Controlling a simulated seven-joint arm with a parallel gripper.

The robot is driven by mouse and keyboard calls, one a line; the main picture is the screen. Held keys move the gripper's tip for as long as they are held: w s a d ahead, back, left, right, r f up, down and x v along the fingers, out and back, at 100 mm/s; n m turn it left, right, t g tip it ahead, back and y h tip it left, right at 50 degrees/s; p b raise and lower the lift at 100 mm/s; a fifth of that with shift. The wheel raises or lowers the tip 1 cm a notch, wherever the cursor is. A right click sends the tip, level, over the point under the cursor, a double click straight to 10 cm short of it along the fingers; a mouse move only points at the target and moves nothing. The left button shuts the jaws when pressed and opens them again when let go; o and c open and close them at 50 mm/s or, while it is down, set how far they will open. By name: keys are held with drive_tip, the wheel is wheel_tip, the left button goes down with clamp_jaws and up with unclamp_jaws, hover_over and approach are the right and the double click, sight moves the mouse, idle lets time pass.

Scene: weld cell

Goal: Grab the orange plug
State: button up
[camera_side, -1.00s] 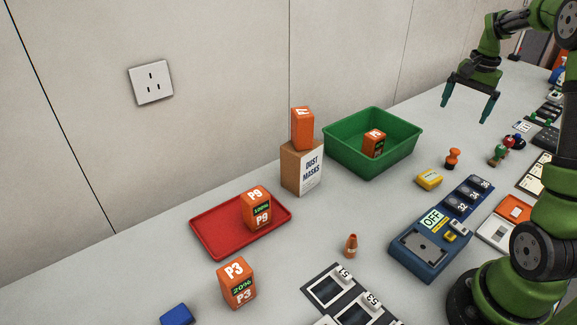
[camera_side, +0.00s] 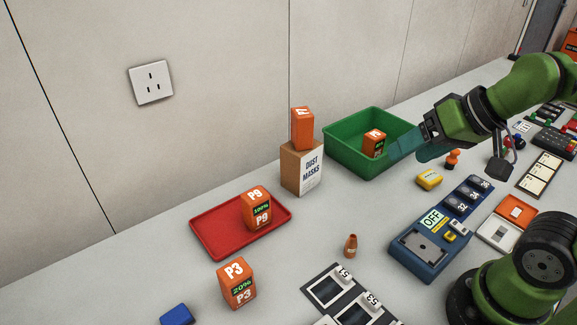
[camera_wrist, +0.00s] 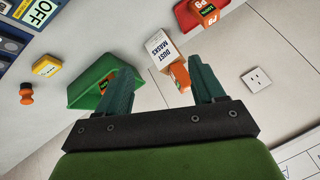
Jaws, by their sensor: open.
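A small orange knob-shaped piece, which looks like the orange plug (camera_side: 453,158), stands on the grey table right of the green bin. It is partly hidden behind my gripper in the side view. In the wrist view the orange plug (camera_wrist: 26,93) is at the far left, outside the fingers. My gripper (camera_side: 412,149) is open and empty, tilted toward the wall, beside the bin's right end. In the wrist view its two fingers (camera_wrist: 160,87) are spread apart, with the bin and a box behind them.
The green bin (camera_side: 345,157) holds an orange battery (camera_side: 374,143). Another battery (camera_side: 302,128) stands on the dust masks box (camera_side: 301,170). A yellow block (camera_side: 429,180) and blue charger (camera_side: 415,262) are near the plug. A red tray (camera_side: 215,240) and copper-coloured cone (camera_side: 350,246) lie further left.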

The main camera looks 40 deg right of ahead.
drive_tip(key=m+g+h, duration=0.2)
drive_tip(key=m+g, duration=0.5)
drive_tip(key=m, duration=1.7)
hover_over(452, 157)
drive_tip(key=d, duration=0.1)
wheel_tip(452, 157, down, 8)
wheel_tip(452, 157, down, 10)
drive_tip(key=shift+w+d+f, duration=0.15)
drive_tip(key=shift+f, duration=0.1)
wheel_tip(452, 157, down, 5)
drive_tip(key=shift+f, duration=0.1)
